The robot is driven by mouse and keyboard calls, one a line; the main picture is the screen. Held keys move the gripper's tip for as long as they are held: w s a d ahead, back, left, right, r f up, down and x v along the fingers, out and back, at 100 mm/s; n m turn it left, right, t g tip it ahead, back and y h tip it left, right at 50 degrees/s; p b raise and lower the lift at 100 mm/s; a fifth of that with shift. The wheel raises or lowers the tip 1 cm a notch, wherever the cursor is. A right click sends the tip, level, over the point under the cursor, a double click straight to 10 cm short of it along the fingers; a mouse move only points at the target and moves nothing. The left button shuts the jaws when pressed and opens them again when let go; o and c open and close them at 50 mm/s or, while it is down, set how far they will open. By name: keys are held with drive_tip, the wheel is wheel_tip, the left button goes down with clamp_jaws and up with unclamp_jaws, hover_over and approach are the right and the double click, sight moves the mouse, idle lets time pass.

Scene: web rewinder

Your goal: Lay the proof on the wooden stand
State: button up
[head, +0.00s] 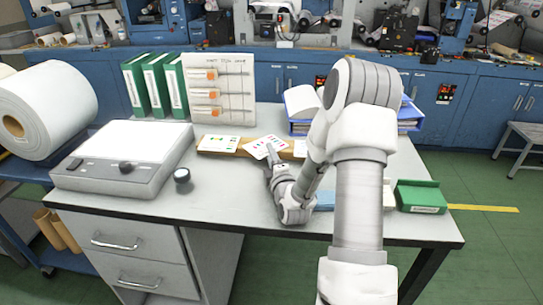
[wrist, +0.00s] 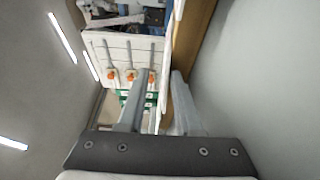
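The wooden stand (head: 237,152) is a long low strip at the back of the desk. A white card with coloured patches (head: 263,146), which looks like the proof, sits tilted at the stand, right by my gripper. My gripper (head: 269,165) is just in front of this card, partly hidden by my arm. In the wrist view my gripper's two fingers (wrist: 158,84) are apart, with a thin pale edge between them, perhaps the card edge-on. The stand shows there as a brown strip (wrist: 190,57). I cannot tell whether the card touches a finger.
Another patched card (head: 218,143) lies on the stand's left, and a pale card (head: 300,148) shows at its right. Behind are a white board with orange sliders (head: 222,88) and green binders (head: 155,85). A grey device (head: 125,160), dark knob (head: 182,176) and green tray (head: 420,196) are around.

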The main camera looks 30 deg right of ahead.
drive_tip(key=shift+s+a+f, duration=0.1)
drive_tip(key=shift+f, duration=0.35)
drive_tip(key=shift+r+p, duration=0.45)
drive_tip(key=shift+p, duration=0.45)
drive_tip(key=shift+r+p, duration=0.25)
drive_tip(key=shift+p, duration=0.05)
drive_tip(key=v, duration=1)
drive_tip(key=shift+r+p, duration=0.3)
drive_tip(key=shift+p, duration=0.05)
drive_tip(key=shift+p+v, duration=0.35)
drive_tip(key=shift+v, duration=0.5)
